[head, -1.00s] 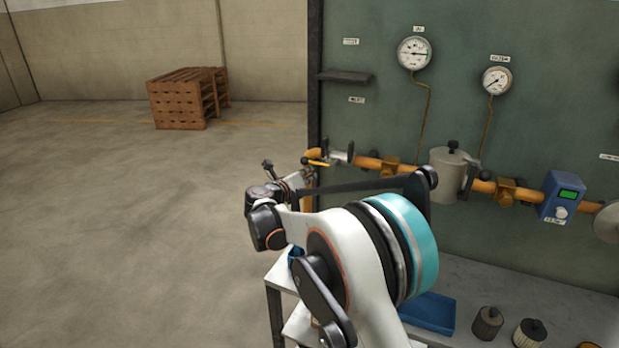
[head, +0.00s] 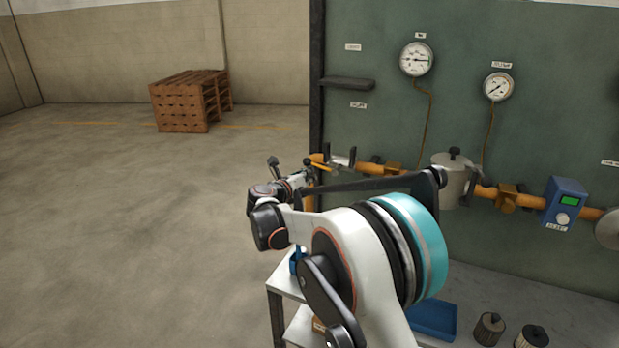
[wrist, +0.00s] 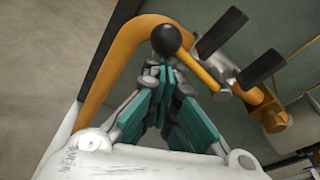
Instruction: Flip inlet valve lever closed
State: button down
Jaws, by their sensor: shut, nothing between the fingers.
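The inlet valve lever (wrist: 197,70) is a yellow bar with a black ball knob (wrist: 167,40) at its upper-left end in the wrist view. Its other end meets a grey pivot at the valve. In the head view the lever (head: 319,164) is small, points left and lies roughly along the orange pipe. My gripper (wrist: 164,72) has teal-sided fingers drawn together, empty. The tips are just below the knob in the picture; I cannot tell whether they touch it. In the head view the gripper is small and partly hidden by my arm.
Two dark upright plates (wrist: 222,32) stand beside the lever. The orange pipe (wrist: 100,75) bends down left of the gripper. Along the panel are a grey canister (head: 453,180) and a blue meter (head: 564,203). Open floor lies left; pallets (head: 187,100) stand far back.

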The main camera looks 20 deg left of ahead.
jog(key=d+r+m+y, duration=0.1)
jog(key=r+m, duration=0.2)
jog(key=m, duration=0.1)
jog(key=d+r+m+y+p, duration=0.1)
jog(key=r+m, duration=0.1)
jog(key=m, duration=0.2)
jog(key=d+r+m+y+p, duration=0.1)
jog(key=d+r+m, duration=0.1)
jog(key=r+m, duration=0.1)
jog(key=shift+s+r+m+t, duration=0.2)
jog(key=shift+r+m+t, duration=0.15)
jog(key=shift+m, duration=0.35)
jog(key=shift+d+r, duration=0.1)
jog(key=shift+d, duration=0.35)
